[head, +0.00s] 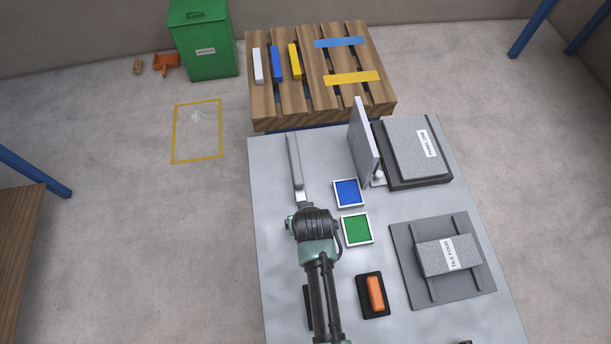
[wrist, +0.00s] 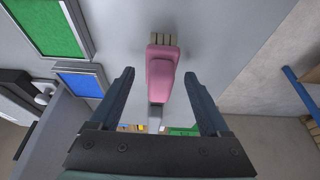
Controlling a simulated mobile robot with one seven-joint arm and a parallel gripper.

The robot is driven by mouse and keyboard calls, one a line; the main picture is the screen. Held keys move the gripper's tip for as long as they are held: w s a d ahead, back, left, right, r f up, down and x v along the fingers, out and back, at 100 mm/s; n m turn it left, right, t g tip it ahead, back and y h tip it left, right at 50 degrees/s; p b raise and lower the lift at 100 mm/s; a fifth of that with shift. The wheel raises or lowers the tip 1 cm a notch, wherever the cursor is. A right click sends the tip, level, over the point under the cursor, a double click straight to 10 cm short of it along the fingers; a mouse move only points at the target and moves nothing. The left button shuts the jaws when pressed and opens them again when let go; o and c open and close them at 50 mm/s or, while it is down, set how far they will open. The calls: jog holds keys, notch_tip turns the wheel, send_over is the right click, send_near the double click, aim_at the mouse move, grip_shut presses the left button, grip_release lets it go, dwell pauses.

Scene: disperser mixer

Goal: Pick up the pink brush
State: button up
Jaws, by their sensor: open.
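The pink brush (wrist: 162,78) shows in the wrist view, with a pink body and pale bristles (wrist: 163,42) at its far end. It lies over the grey table top, between the two fingers of my gripper (wrist: 158,80) as seen from the wrist. The fingers are apart, with a gap on each side of the brush. I cannot tell how far the fingertips are above it. In the head view the brush is hidden, and my arm covers that part of the table.
A green-filled tray (head: 357,229) and a blue-filled tray (head: 348,193) sit right of my arm. An orange-handled block (head: 375,293) is nearer. A long grey bar (head: 294,160) lies ahead, and an upright grey panel (head: 363,142) stands right. A wooden pallet (head: 262,108) is beyond.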

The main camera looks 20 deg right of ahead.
jog(key=shift+x, duration=1.1)
jog(key=shift+c, duration=0.2)
grip_shut()
